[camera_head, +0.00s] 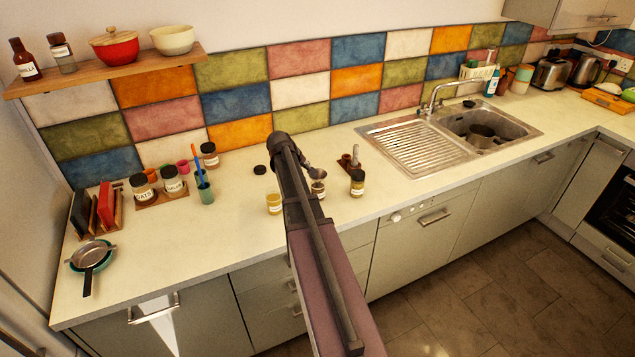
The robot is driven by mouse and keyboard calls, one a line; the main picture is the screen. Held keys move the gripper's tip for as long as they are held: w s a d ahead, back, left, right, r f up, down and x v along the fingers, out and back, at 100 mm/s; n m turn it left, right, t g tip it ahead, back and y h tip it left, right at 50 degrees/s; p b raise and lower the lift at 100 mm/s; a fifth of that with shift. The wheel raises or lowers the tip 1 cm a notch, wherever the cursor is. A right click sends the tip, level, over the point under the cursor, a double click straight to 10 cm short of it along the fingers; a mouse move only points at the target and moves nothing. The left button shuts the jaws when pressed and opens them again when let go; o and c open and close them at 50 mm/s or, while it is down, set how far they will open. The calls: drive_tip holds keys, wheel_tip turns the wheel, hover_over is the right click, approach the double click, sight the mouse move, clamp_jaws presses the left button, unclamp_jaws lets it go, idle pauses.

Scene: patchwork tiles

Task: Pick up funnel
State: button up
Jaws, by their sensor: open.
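A small grey metal shape (317,173), which looks like the funnel, is at the mouth of a small labelled jar (318,189) on the counter. I cannot tell whether it sits in the jar or just above it. My arm reaches up from the bottom middle and hides part of this area. My gripper (301,160) shows as dark parts at the arm's far end, just left of the funnel and close to it. It is open. Whether it touches the funnel is unclear.
A yellow jar (273,203) stands left of my arm and a dark-lidded jar (357,183) stands to the right. A small rack (348,165) is behind. The sink (470,134) is farther right.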

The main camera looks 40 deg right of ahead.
sight(318, 181)
drive_tip(key=shift+b+x, duration=2.05)
drive_tip(key=shift+x, duration=0.55)
drive_tip(key=shift+s+r, duration=0.1)
clamp_jaws()
